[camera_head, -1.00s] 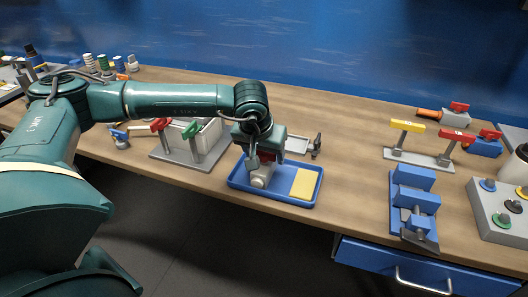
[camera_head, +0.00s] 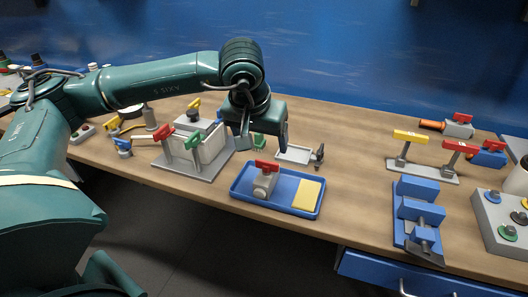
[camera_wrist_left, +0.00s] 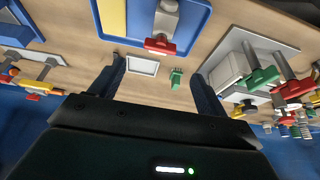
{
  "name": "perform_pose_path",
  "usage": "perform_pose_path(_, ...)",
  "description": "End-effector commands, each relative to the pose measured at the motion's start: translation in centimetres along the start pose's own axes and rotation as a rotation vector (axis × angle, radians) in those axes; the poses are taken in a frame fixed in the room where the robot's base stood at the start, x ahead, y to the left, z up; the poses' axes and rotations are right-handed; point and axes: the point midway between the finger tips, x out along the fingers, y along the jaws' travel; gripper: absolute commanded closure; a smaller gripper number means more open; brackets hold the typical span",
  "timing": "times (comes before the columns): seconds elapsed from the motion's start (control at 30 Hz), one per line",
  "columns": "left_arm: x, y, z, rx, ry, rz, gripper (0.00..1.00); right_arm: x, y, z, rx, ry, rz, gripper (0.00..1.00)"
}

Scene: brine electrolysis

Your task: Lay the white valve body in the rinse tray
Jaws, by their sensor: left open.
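The white valve body (camera_head: 264,185), pale grey-white with a red handle (camera_head: 267,167), lies in the blue rinse tray (camera_head: 240,188), in its left part. My left gripper (camera_head: 263,138) is open and empty, above and behind the tray, clear of the valve body. In the left wrist view the valve body (camera_wrist_left: 166,22) lies in the tray (camera_wrist_left: 140,41) beyond the spread fingers (camera_wrist_left: 158,84), with nothing between them. My right gripper is not in view.
A yellow pad (camera_head: 307,195) lies in the tray's right part. Behind it are a small pale tray (camera_head: 294,154) and a green item (camera_head: 259,142).

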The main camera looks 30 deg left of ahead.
Motion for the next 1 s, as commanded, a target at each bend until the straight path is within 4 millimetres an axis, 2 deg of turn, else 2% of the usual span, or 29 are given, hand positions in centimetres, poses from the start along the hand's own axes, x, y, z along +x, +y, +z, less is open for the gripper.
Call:
perform_pose_path(0.13,-1.5,0.0,0.0,-0.001,0.0,0.0,0.24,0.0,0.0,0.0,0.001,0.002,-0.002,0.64)
perform_pose_path(0.33,-1.7,0.5,0.3,-0.004,-0.014,0.016,0.24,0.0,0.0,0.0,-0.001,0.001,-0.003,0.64)
perform_pose_path(0.37,-1.4,1.0,0.7,-0.008,-0.028,0.032,0.24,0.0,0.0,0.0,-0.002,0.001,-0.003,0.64)
perform_pose_path(0.47,0.0,4.6,3.3,-0.055,-0.131,0.15,0.24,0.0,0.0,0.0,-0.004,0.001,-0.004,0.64)
perform_pose_path(0.57,1.2,10.5,8.1,-0.178,-0.346,0.346,0.24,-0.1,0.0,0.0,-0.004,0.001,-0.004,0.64)
perform_pose_path(0.63,0.7,15.1,12.0,-0.317,-0.556,0.491,0.24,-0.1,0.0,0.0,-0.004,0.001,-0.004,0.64)
perform_pose_path(0.7,-0.7,19.1,15.3,-0.486,-0.794,0.61,0.24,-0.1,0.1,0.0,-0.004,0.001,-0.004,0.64)
perform_pose_path(0.8,-3.8,23.4,18.2,-0.765,-1.168,0.721,0.24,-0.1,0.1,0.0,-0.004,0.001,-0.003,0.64)
perform_pose_path(0.9,-6.9,26.1,18.8,-1.08,-1.573,0.757,0.24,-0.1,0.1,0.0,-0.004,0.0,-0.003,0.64)
perform_pose_path(1.0,-8.5,27.3,17.4,-1.42,-1.997,0.708,0.24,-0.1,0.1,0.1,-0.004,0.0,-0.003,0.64)
